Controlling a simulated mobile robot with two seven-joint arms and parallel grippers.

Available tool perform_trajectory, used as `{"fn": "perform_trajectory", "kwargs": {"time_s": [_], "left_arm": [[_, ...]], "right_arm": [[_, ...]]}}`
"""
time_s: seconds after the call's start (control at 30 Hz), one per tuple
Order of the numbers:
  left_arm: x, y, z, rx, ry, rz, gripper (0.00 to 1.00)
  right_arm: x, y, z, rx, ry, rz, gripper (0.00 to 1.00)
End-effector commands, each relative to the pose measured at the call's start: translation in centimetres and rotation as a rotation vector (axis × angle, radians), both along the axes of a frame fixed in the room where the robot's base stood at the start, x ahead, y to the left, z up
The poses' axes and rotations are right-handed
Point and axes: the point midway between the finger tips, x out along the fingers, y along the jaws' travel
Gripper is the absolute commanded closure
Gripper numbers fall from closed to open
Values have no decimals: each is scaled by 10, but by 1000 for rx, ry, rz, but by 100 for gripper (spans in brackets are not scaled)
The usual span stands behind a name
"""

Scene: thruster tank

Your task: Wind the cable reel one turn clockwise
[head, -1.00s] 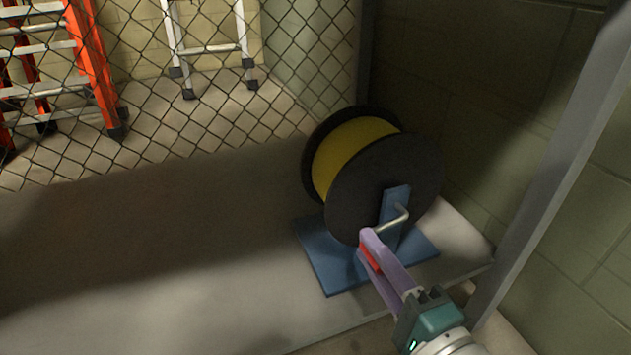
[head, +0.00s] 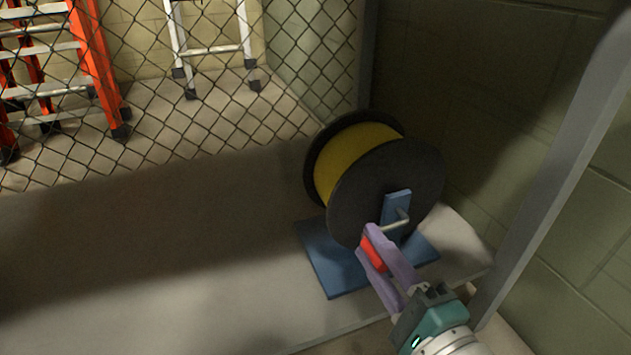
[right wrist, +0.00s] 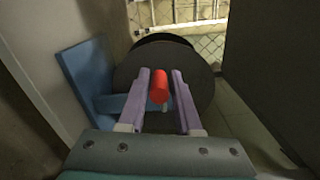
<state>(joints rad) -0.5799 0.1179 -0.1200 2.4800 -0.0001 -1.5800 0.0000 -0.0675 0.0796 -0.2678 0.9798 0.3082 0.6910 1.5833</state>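The cable reel (head: 352,160) has black flanges and yellow cable and stands upright on a blue stand (head: 325,262). Its black side disc also shows in the right wrist view (right wrist: 205,75). A metal crank (head: 398,222) comes out by the blue upright and ends in a red handle (head: 374,254). In the right wrist view the red handle (right wrist: 158,86) sits between the fingertips. My left gripper is not in view.
A chain-link fence (head: 200,110) stands behind the reel, with an orange ladder (head: 92,65) and a white ladder (head: 210,50) beyond it. A block wall and a grey post (head: 545,180) are close on the right. The grey surface left of the reel is clear.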

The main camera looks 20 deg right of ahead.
Motion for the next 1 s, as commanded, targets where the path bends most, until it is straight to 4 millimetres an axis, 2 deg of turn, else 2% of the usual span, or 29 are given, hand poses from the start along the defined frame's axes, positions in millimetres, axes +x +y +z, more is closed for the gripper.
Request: {"fn": "perform_trajectory", "kwargs": {"time_s": [0.03,0.17,0.47,0.57,0.8,1.0], "left_arm": [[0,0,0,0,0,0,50],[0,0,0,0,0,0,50],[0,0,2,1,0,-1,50],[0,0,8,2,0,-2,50],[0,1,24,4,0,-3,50],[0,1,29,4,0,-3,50]], "right_arm": [[0,0,0,0,0,0,61],[0,0,0,0,1,0,46],[-3,0,0,0,2,0,45],[-14,-1,1,-1,5,1,45],[-63,-5,1,-2,7,1,45],[-92,-7,0,-1,3,0,45]]}}
